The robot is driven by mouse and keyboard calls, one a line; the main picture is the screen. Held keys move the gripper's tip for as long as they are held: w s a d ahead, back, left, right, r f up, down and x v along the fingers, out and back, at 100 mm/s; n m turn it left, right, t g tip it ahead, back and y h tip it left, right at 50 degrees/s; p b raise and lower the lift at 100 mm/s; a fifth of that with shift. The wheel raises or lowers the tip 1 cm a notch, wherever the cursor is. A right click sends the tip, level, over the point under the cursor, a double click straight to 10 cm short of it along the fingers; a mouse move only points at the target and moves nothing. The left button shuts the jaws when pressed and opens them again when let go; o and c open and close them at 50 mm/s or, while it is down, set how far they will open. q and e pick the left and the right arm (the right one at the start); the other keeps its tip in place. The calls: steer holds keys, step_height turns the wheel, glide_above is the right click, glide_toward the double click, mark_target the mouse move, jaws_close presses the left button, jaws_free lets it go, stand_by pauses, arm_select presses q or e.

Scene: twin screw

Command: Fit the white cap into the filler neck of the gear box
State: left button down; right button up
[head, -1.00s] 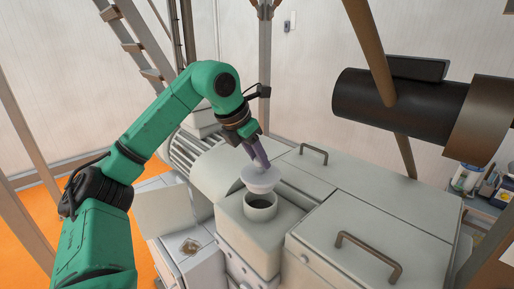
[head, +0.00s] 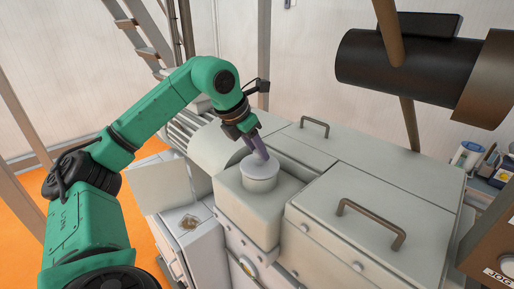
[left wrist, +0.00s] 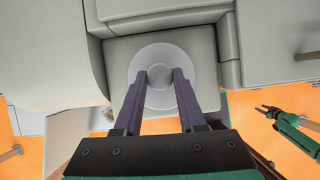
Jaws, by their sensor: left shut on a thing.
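The white cap (head: 257,169) is a round disc with a raised middle. It is level over the mouth of the filler neck (head: 260,184) on the gear box (head: 234,205). The cap hides the neck's opening, and I cannot tell how deep it sits. My left gripper (head: 263,155) is shut on the cap's middle from above, its purple fingers slanting down. In the left wrist view the cap (left wrist: 178,57) lies around and beyond the two fingertips (left wrist: 160,75). A small green arm with a gripper (left wrist: 266,111), likely my right, shows at the right there.
Covers with brown handles (head: 370,222) lie right of the neck. A dark cylinder (head: 410,75) hangs at the upper right. A ladder (head: 140,35) stands behind my left arm. The box top around the neck is clear.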

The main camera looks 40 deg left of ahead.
arm_select(q)
steer(key=shift+c, duration=2.1)
jaws_free()
steer(key=d+p+v, duration=0.1)
steer(key=p+v, duration=0.2)
steer(key=v, duration=1.1)
steer(key=shift+s+a+r, duration=0.2)
steer(key=shift+a+r, duration=0.1)
steer(key=shift+a, duration=0.2)
steer(key=shift+w, duration=0.1)
